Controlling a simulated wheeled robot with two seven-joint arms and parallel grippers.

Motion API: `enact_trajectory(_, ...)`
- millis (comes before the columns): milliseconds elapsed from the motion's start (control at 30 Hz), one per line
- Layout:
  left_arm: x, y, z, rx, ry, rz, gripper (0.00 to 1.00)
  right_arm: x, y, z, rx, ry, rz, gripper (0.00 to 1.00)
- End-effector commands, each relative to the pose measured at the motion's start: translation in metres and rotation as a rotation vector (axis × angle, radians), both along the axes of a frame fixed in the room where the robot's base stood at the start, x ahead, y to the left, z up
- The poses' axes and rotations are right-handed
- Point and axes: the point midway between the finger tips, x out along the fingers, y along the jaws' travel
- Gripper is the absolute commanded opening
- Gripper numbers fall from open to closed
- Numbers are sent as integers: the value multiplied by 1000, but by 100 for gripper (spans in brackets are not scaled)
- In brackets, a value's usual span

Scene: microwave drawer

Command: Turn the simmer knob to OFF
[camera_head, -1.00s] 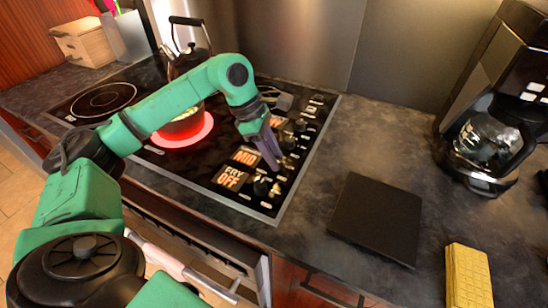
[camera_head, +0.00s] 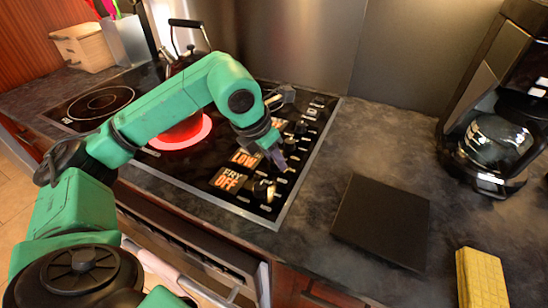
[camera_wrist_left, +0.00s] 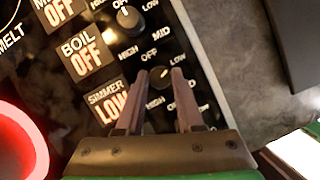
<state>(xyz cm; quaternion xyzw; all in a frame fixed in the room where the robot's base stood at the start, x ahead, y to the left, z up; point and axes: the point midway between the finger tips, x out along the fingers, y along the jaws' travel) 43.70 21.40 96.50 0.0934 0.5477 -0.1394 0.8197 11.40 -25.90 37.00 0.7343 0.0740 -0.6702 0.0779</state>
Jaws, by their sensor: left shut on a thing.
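My left gripper (camera_head: 280,162) reaches down to the control panel (camera_head: 285,190) from above and is shut on the knob. The simmer display (camera_wrist_left: 112,104) reads LOW, and it also shows in the head view (camera_head: 245,158). The fry display (camera_head: 228,180) reads OFF. My right gripper is not in view.
A burner (camera_head: 185,133) glows red left of the panel, partly behind my left arm. A kettle (camera_head: 182,58) stands at the back. A dark board (camera_head: 382,221), yellow sponge (camera_head: 482,278) and coffee maker (camera_head: 495,115) are on the right counter.

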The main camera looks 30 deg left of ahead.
Motion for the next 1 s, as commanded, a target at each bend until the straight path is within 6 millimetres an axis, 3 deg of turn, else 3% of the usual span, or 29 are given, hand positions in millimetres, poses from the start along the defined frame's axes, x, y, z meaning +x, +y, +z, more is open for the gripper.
enact_trajectory(700, 2, -5, 3, -4, -7, 680, 0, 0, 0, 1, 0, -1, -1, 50)
enact_trajectory(1000, 2, -6, 5, -4, -5, 946, 0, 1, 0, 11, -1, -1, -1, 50)
